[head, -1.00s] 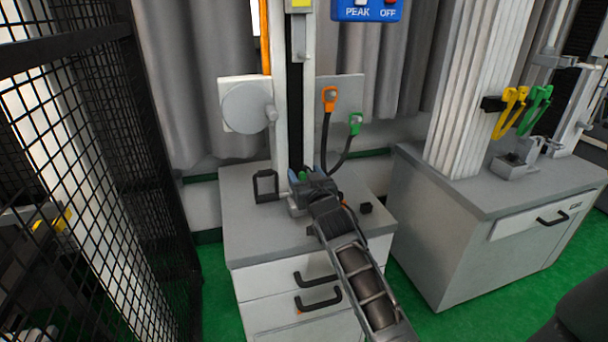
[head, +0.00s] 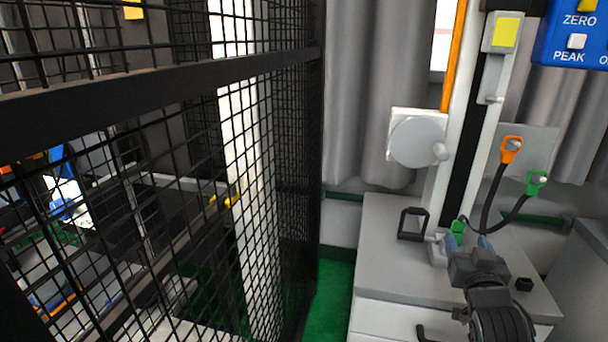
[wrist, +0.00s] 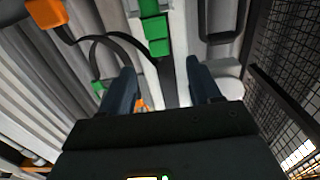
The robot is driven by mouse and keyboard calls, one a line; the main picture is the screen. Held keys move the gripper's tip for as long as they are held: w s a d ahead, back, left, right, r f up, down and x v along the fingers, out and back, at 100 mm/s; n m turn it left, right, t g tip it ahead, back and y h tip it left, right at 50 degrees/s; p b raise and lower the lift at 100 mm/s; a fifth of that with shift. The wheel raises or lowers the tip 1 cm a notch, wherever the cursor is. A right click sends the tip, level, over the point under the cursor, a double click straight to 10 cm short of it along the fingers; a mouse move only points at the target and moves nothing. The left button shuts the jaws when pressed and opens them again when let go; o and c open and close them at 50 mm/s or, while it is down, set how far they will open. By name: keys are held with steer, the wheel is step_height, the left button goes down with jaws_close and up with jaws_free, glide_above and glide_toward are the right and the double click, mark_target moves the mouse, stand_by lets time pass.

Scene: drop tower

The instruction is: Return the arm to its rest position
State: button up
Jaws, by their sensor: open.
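My gripper (head: 469,243) is over the grey cabinet top, near the foot of the white drop tower (head: 447,180). In the wrist view its two blue-grey fingers (wrist: 162,82) are spread apart with nothing between them. A green part (head: 459,227) at the tower's foot is just beyond the fingers. Green blocks (wrist: 156,35) show ahead of them in the wrist view. I cannot tell the exact gap between fingers and green part. Part of my arm runs out of the bottom of the head view.
A black mesh cage (head: 165,110) fills the left. The cabinet top (head: 385,260) carries a black handle frame (head: 412,224) and a small black block (head: 524,284). Orange (head: 511,148) and green (head: 537,182) plugs hang on black cables. Green floor (head: 331,300) shows between cage and cabinet.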

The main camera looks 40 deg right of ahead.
steer(key=s+a+f+n+t+y+p, duration=0.1)
steer(key=s+a+f+n+t+y, duration=0.15)
steer(key=a, duration=0.95)
steer(key=s+a+f+n+t+y+p, duration=0.15)
steer(key=s+a+y, duration=0.25)
steer(key=a, duration=0.8)
steer(key=s+a+r+n+y, duration=0.3)
steer(key=s+a, duration=0.3)
steer(key=s, duration=0.2)
steer(key=s+a+r+n+g+y, duration=0.1)
steer(key=s+a+r+n+y, duration=0.1)
steer(key=s+a+r+y, duration=0.2)
steer(key=s+a+r+p, duration=0.1)
steer(key=s+a, duration=0.2)
steer(key=s, duration=0.1)
steer(key=shift+s+a+r+n, duration=0.15)
steer(key=shift+s+r+n, duration=0.05)
steer(key=shift+s+n, duration=0.2)
stand_by(0.8)
